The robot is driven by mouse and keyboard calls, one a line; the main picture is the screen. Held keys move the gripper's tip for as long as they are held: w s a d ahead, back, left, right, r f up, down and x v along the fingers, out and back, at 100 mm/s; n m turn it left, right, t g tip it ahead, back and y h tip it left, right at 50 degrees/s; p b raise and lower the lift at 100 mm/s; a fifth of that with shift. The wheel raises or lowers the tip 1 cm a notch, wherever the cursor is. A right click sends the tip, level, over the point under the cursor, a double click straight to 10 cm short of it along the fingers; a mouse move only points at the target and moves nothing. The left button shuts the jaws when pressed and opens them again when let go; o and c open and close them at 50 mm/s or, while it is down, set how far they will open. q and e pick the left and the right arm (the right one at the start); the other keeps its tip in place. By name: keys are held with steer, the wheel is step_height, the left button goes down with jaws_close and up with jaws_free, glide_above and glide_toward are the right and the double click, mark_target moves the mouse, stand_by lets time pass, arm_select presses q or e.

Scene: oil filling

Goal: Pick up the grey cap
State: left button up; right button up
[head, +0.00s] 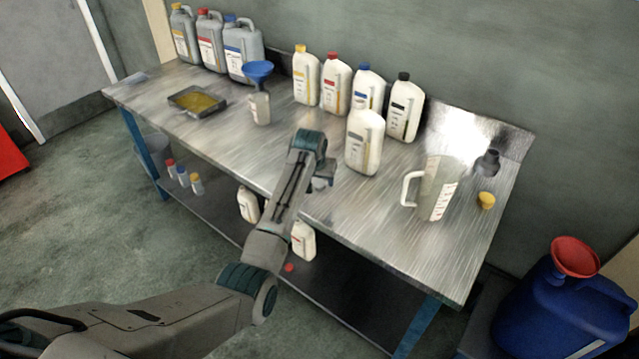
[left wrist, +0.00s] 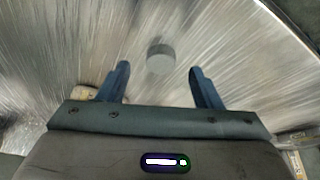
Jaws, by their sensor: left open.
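The grey cap (left wrist: 160,55) is a small round disc on the metal tabletop in the left wrist view. It lies just beyond the fingertips of my left gripper (left wrist: 160,70), roughly midway between them across the picture. The two fingers are apart, with nothing held between them. In the head view my left gripper (head: 322,184) hangs over the front part of the table, and I cannot make out the cap there. A white bottle with no coloured cap showing (head: 364,143) stands right of the gripper. My right gripper is not in view.
Capped white bottles (head: 334,85) and grey canisters (head: 243,52) line the back of the metal table (head: 350,218). A clear jug (head: 438,190), a yellow cap (head: 486,200) and a dark funnel (head: 488,163) stand right. A small bottle holds a blue funnel (head: 257,70). The front right tabletop is clear.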

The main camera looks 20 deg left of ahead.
mark_target(319, 184)
arm_select(q)
steer(key=shift+x, duration=1.55)
steer(key=shift+r, duration=0.1)
steer(key=c, duration=1.1)
steer(key=shift+o, duration=0.2)
